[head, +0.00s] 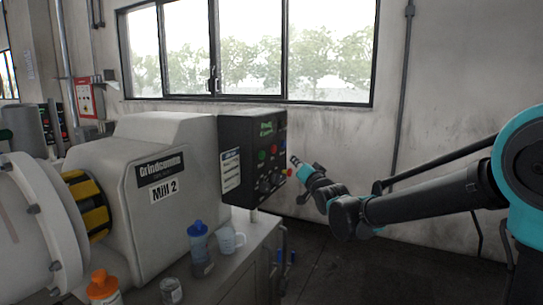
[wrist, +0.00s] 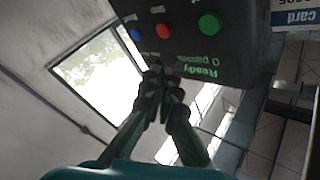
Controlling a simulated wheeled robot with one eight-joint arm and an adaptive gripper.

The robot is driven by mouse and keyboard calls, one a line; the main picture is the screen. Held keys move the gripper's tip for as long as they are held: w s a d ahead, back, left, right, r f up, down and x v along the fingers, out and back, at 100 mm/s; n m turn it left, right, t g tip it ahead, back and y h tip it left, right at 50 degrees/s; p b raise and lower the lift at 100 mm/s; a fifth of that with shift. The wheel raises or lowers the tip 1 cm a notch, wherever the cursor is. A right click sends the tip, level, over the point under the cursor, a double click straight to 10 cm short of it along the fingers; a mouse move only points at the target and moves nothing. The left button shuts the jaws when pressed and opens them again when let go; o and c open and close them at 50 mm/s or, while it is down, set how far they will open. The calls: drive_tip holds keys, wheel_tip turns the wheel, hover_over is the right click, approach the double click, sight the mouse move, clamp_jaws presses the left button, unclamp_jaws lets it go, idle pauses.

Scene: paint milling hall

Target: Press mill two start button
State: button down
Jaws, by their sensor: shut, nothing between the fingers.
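The grey milling machine labelled Mill 2 (head: 163,190) stands at the left in the head view. Its black control box (head: 236,135) has a lit green display (head: 266,128). Below the display is a green button (head: 261,155), with a red button (head: 274,149) beside it. The wrist view shows the panel upside down: green button (wrist: 209,23), red button (wrist: 163,30), blue button (wrist: 136,33) and a display reading Ready, 0 passes (wrist: 202,65). My gripper (head: 293,160) is shut and empty, right of the panel. Its fingertips (wrist: 158,72) appear apart from the green button.
A blue-capped bottle (head: 198,240), a white mug (head: 230,239), an orange-capped bottle (head: 102,287) and a small jar (head: 171,290) stand on the cabinet top below the mill. Dark knobs (head: 265,186) sit low on the panel. The floor (head: 340,270) right of the cabinet looks clear.

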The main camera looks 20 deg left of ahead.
drive_tip(key=a, duration=0.8)
drive_tip(key=shift+w+a, duration=0.35)
drive_tip(key=shift+a, duration=0.05)
drive_tip(key=shift+a, duration=0.1)
idle(1.5)
drive_tip(key=shift+a, duration=0.3)
drive_tip(key=shift+a, duration=0.5)
idle(0.7)
drive_tip(key=shift+d, duration=0.9)
drive_tip(key=shift+s+d, duration=0.2)
drive_tip(key=shift+d, duration=2.3)
